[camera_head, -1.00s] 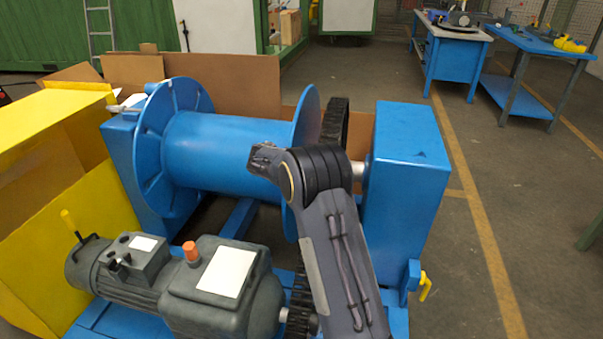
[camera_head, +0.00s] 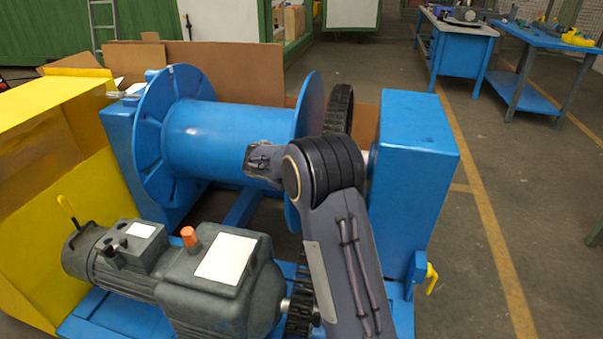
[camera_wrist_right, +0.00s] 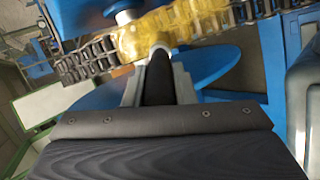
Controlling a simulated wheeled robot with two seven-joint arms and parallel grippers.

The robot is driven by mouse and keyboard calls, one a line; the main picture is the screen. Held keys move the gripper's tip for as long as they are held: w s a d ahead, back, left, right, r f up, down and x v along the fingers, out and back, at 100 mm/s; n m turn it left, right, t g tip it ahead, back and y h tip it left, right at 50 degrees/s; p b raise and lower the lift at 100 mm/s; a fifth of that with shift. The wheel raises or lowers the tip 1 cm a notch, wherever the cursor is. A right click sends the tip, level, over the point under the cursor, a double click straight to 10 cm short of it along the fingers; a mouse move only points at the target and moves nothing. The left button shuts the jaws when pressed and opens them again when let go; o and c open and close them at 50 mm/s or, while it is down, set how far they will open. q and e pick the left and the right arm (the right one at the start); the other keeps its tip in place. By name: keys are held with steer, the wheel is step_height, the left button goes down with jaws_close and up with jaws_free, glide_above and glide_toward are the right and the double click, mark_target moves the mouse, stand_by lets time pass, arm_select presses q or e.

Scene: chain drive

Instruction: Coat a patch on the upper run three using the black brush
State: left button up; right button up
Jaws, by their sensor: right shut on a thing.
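In the right wrist view my right gripper (camera_wrist_right: 158,72) is shut on the black brush (camera_wrist_right: 158,88), whose dark handle stands between the fingers. The brush's pale tip meets or overlaps the chain (camera_wrist_right: 85,60); whether it touches cannot be told. A yellow, glossy patch (camera_wrist_right: 185,24) covers the chain links around the tip. The links to the left are bare dark metal. In the head view part of the chain run shows as the black toothed band (camera_head: 338,108) behind my right arm. My left gripper is in neither view.
The blue drum (camera_head: 225,140) lies left of my right arm, and a blue housing (camera_head: 412,150) stands close on its right. A grey motor (camera_head: 215,285) sits in front. A yellow guard (camera_head: 60,200) stands at left. The floor at right is open.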

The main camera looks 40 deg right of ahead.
steer(key=shift+s+a+f+b, duration=0.4)
steer(key=shift+a+f+b, duration=0.05)
steer(key=shift+a+f, duration=0.05)
steer(key=s+a+f+b, duration=0.5)
steer(key=a+f+b, duration=0.1)
steer(key=b, duration=0.2)
steer(key=shift+f+b, duration=0.15)
steer(key=shift+b, duration=0.2)
stand_by(0.4)
steer(key=shift+a, duration=0.1)
steer(key=shift+s+a+r+p, duration=0.4)
steer(key=shift+a+r+p, duration=0.1)
steer(key=shift+r, duration=0.3)
steer(key=shift+s+a+r+p, duration=0.35)
steer(key=shift+a+r+p, duration=0.1)
steer(key=shift+r, duration=0.3)
steer(key=shift+s+a+r+p, duration=0.4)
steer(key=shift+a+r+p, duration=0.1)
steer(key=shift+r, duration=0.4)
